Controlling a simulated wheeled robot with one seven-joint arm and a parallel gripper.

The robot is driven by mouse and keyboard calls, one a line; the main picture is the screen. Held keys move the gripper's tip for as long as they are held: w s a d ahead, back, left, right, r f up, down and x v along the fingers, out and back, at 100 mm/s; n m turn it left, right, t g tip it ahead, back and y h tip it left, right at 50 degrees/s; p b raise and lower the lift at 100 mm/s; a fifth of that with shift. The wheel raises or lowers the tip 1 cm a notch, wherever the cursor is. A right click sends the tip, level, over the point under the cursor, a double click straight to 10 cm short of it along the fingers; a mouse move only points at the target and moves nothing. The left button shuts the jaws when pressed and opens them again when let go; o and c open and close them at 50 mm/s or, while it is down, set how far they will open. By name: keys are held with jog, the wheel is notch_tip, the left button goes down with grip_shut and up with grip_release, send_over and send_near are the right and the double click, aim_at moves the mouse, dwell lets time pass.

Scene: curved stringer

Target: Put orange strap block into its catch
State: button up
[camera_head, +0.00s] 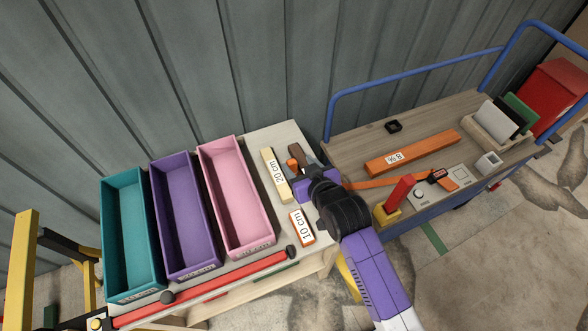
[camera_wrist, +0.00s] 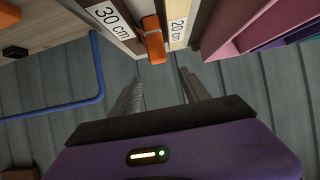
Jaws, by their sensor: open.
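A small orange block (camera_head: 292,163) sits by a brown bar (camera_head: 297,152) at the back right of the pale bench. In the wrist view the orange block (camera_wrist: 154,45) lies between labels reading 30 cm and 20 cm, just beyond my fingertips. My gripper (camera_wrist: 160,78) is open, with nothing between its fingers and a visible gap to the block. In the head view my gripper (camera_head: 311,168) is just right of the block, and my wrist hides part of the bench there. I cannot tell which part is the catch.
Teal (camera_head: 130,235), purple (camera_head: 187,218) and pink (camera_head: 236,195) bins stand left on the bench. Yellow 20 cm (camera_head: 275,175) and orange 10 cm (camera_head: 301,227) blocks lie nearby. The blue-railed cart (camera_head: 350,155) at right holds an orange bar (camera_head: 412,153) and a red lever (camera_head: 400,190).

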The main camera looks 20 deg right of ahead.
aim_at(293, 167)
jog(key=shift+g, duration=0.6)
jog(key=f, duration=0.4)
jog(key=shift+w, duration=0.3)
jog(key=shift+r+p+x, duration=0.25)
jog(key=shift+p+x, duration=0.2)
jog(key=shift+x, duration=2.2)
jog(key=shift+w, duration=0.2)
grip_shut()
